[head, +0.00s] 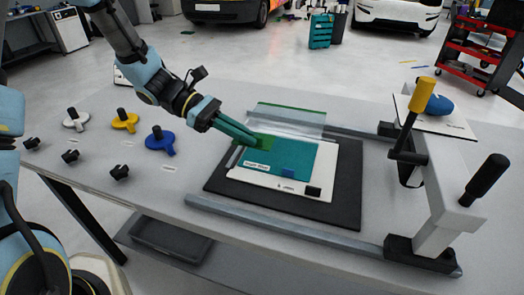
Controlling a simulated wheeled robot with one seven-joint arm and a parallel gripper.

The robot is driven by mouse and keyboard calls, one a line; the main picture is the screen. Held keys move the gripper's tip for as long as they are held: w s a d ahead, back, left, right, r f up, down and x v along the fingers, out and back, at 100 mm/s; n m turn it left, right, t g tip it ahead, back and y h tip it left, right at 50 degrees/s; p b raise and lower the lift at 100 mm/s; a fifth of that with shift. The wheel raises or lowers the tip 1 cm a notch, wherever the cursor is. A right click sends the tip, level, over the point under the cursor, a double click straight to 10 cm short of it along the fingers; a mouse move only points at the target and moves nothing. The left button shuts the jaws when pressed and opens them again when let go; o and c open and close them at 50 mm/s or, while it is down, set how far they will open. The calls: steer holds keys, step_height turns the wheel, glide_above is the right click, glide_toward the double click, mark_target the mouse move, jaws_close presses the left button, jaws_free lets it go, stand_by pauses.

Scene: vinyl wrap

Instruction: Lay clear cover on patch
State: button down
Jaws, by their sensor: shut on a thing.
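The teal patch (290,160) lies on a white backing sheet (262,181), with a small white label at its left. The clear cover (290,120) is a see-through sheet with a green strip (292,107) along its far edge; it shows behind the patch and looks raised or tilted there. My gripper (256,142) comes in from the upper left, with its fingers shut at the patch's far left corner. A green piece at the fingertips seems to belong to the cover, but its outline is hard to make out. The fingers partly hide that corner.
A black mat (337,205) lies under the sheet, between two grey rails (290,229). A gantry (440,180) with yellow and black handles stands right. Blue (160,139), yellow (125,121) and white (75,121) knobbed pieces lie left. A blue oval object (438,105) is at back right.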

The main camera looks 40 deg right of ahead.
mark_target(247, 176)
steer(key=shift+f+p, duration=1.2)
steer(key=shift+f, duration=3.55)
steer(key=shift+f, duration=0.2)
steer(key=c, duration=1)
jaws_free()
steer(key=shift+r, duration=0.15)
steer(key=b+v, duration=0.3)
steer(key=v, duration=0.9)
steer(key=w+a+r+m+t+y, duration=0.1)
steer(key=a+t, duration=0.3)
steer(key=a, duration=0.5)
steer(key=w+a+r+m+t+y, duration=0.1)
steer(key=a+r+m+t+y, duration=0.2)
steer(key=a, duration=0.7)
steer(key=w+a+r+m+t+y, duration=0.1)
steer(key=a+r+m+t+y, duration=0.1)
steer(key=a+t, duration=0.4)
steer(key=shift+w+a+m+y, duration=0.15)
steer(key=shift+a+m+y, duration=0.25)
steer(key=shift+a, duration=0.6)
steer(key=shift+w+a+m+y, duration=0.2)
steer(key=shift+a+m, duration=0.3)
steer(key=shift+a, duration=0.5)
